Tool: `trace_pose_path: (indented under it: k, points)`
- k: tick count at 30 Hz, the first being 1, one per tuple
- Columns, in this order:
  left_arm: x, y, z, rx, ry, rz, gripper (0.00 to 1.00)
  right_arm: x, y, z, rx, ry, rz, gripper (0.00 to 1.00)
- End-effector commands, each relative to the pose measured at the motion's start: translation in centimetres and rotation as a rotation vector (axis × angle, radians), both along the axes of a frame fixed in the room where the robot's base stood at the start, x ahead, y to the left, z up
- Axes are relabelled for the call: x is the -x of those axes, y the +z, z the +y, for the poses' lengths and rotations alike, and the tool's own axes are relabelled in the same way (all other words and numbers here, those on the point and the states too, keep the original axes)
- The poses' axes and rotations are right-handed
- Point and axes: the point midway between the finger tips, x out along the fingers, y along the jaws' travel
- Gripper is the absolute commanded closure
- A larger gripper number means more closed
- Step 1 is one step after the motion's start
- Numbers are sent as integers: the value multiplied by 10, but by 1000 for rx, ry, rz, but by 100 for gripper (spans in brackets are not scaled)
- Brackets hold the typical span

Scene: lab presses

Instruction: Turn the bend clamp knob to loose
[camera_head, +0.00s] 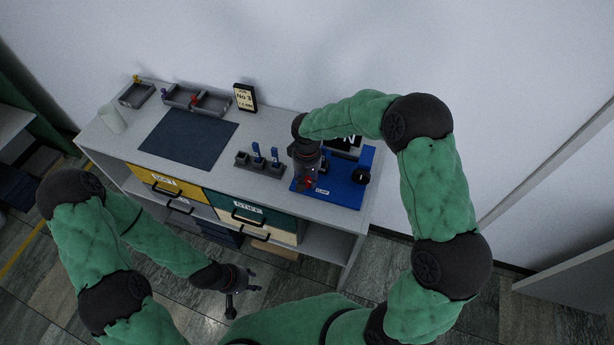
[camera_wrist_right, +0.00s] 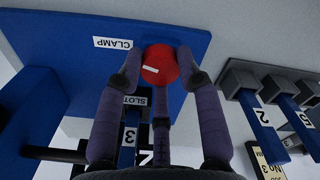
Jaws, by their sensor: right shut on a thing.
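The red clamp knob (camera_wrist_right: 160,64) has a white mark on its face and sits at the edge of the blue press base (camera_wrist_right: 185,35), beside the CLAMP label (camera_wrist_right: 113,43). My right gripper (camera_wrist_right: 160,70) is shut on the knob, one finger on each side. In the head view only a bit of red knob (camera_head: 309,182) shows under the right gripper (camera_head: 306,170), by the blue base (camera_head: 345,193). My left gripper (camera_head: 242,291) hangs low in front of the cabinet, away from the press, its fingers apart and empty.
A grey holder (camera_head: 262,166) with blue numbered pieces stands left of the press. A dark mat (camera_head: 190,138), grey trays (camera_head: 197,101) and a No 3 card (camera_head: 245,97) are further left. A black round part (camera_head: 361,176) is at the base's right. Drawers (camera_head: 171,184) lie below.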

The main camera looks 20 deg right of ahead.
Motion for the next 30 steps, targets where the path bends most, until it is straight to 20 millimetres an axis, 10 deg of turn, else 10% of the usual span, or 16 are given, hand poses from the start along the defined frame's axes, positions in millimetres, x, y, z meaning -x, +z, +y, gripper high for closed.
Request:
trace_pose_path:
  k: [30]
  points:
    - [0,37,0,0,0,0,60,-4,5,2,2,965,-15,96]
